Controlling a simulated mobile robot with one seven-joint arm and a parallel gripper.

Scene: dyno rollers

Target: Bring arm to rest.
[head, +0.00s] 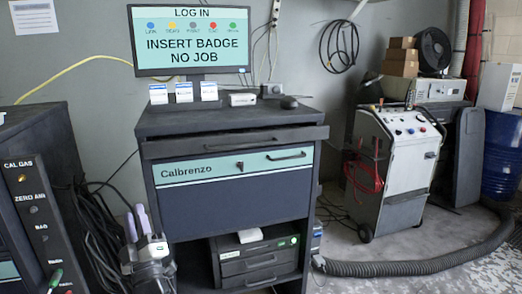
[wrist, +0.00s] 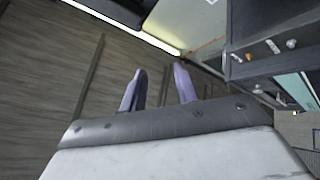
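My gripper (head: 137,212) is at the lower left of the head view, with its two purple fingers pointing up. It is in front of the left side of the dark Calbrenzo cabinet (head: 232,201), in free air. In the wrist view my gripper (wrist: 159,72) shows its two fingers apart, with nothing between them. It is open and empty. Most of my arm is out of view below.
A dark panel unit (head: 38,200) with labelled ports stands to the left, with black cables (head: 97,235) between it and the cabinet. A monitor (head: 190,42) stands above the cabinet. A white wheeled machine (head: 400,165) and thick hose (head: 420,265) are at right.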

